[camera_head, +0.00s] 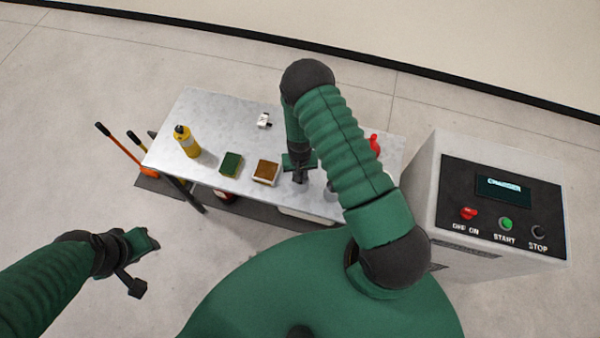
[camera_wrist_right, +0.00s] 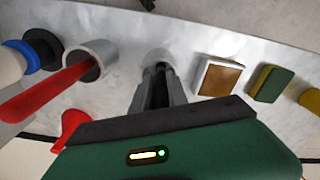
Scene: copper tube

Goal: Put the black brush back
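My right gripper (camera_head: 300,177) reaches down at the front middle of the metal table (camera_head: 213,113). In the right wrist view its two grey fingers (camera_wrist_right: 160,82) are close together, with a narrow dark piece between them. Their tips are at a pale round holder (camera_wrist_right: 157,57) on the table. The dark piece may be the black brush's handle, but I cannot tell for sure, nor whether the fingers grip it. No brush head shows. My left gripper (camera_head: 138,287) is low at the left, away from the table, with no brush visible at it; its finger gap is unclear.
A grey cup (camera_wrist_right: 84,56) with a red handle (camera_wrist_right: 45,93) stands beside the holder. A brown-topped block (camera_head: 265,172), green sponge (camera_head: 231,164), yellow bottle (camera_head: 186,141) and small white item (camera_head: 264,121) are on the table. The charger box (camera_head: 440,150) stands right. The table's back is mostly clear.

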